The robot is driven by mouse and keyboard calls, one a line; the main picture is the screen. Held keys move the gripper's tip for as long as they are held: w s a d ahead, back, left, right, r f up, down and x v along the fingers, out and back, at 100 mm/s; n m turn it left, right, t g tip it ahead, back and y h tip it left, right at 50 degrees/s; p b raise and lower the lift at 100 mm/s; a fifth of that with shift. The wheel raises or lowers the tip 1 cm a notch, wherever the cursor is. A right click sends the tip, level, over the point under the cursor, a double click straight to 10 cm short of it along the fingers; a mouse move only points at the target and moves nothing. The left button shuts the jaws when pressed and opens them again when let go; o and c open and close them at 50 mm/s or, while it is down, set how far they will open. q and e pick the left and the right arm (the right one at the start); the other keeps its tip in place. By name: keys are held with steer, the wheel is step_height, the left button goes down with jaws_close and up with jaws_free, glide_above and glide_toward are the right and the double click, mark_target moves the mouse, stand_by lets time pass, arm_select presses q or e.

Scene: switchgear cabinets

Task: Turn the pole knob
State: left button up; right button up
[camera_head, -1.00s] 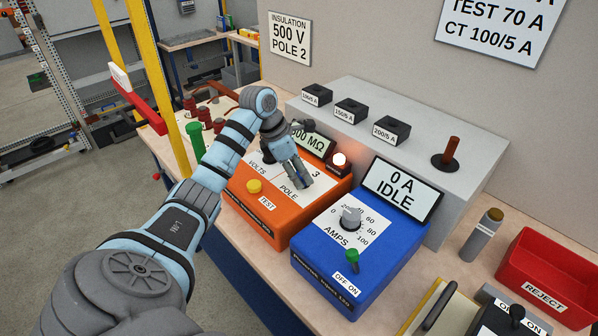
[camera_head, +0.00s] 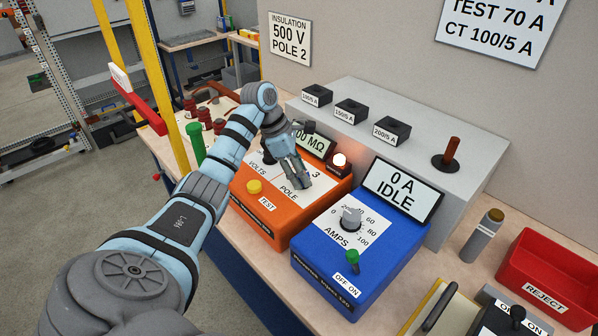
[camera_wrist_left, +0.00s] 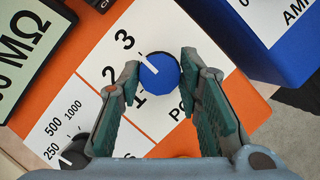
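The pole knob (camera_wrist_left: 160,74) is blue and round with a white pointer line. In the left wrist view the line points up and left, roughly towards the 3 on the white dial plate (camera_wrist_left: 95,45). My left gripper (camera_wrist_left: 160,78) has one finger on each side of the knob, with the tips against its sides and no clear gap. In the head view my left gripper (camera_head: 296,178) reaches down onto the orange insulation tester (camera_head: 268,225) and hides the knob. My right gripper is not in view.
The tester's yellow test button (camera_head: 254,187) is left of the gripper. The blue current injector (camera_head: 345,265) stands close on the right. A lit lamp (camera_head: 339,160) and the tester's display (camera_head: 309,143) are just behind. A sign (camera_head: 290,38) reads 500 V, POLE 2.

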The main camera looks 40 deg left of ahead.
arm_select(q)
steer(key=o, duration=0.3)
steer(key=shift+w, duration=0.1)
steer(key=v, duration=0.5)
steer(key=shift+a+r, duration=0.2)
glide_toward(254, 187)
steer(key=w+f, duration=0.1)
steer(key=w+a+f, duration=0.1)
steer(key=w, duration=0.1)
steer(key=shift+w+a+f, duration=0.2)
steer(key=shift+w+f, duration=0.1)
steer(key=shift+d, duration=0.1)
steer(key=shift+s, duration=0.1)
